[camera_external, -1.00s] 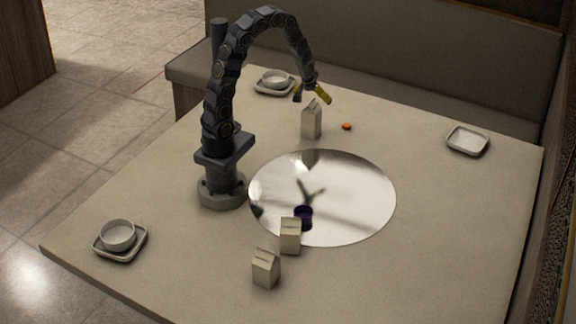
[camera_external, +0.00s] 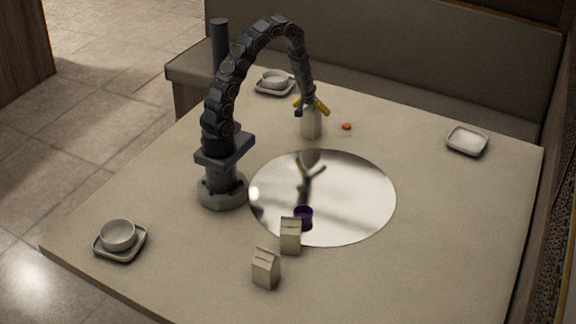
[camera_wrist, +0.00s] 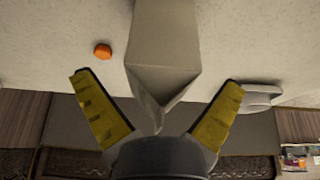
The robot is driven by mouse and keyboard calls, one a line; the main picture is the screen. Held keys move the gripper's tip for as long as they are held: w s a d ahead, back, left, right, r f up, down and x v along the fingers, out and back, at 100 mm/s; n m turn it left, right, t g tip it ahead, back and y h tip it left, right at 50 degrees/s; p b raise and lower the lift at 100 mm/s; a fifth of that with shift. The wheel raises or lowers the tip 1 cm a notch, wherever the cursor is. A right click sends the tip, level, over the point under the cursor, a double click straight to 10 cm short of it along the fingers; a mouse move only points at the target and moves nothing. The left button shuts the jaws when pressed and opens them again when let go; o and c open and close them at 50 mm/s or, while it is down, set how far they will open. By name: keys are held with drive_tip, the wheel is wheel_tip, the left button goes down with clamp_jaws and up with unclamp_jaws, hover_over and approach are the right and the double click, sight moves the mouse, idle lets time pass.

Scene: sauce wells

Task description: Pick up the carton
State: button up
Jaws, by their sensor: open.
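A pale carton (camera_external: 311,125) with a gabled top stands upright on the table, behind the round mirror plate. My gripper (camera_external: 311,105) is open at the carton's top. In the wrist view the carton (camera_wrist: 163,45) lies between the spread yellow fingers of my gripper (camera_wrist: 158,105), with clear gaps on both sides. Its top ridge points toward the palm, and its tip is close to the dark palm edge. Two more cartons stand upright at the front, one (camera_external: 290,237) at the plate's front edge and one (camera_external: 265,270) nearer the camera.
A small orange object (camera_external: 347,126) lies right of the carton. Bowls on trays sit at the back (camera_external: 262,90) and front left (camera_external: 133,252). An empty white dish (camera_external: 467,151) is at right.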

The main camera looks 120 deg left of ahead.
drive_tip(key=c, duration=1.2)
drive_tip(key=shift+r, duration=0.1)
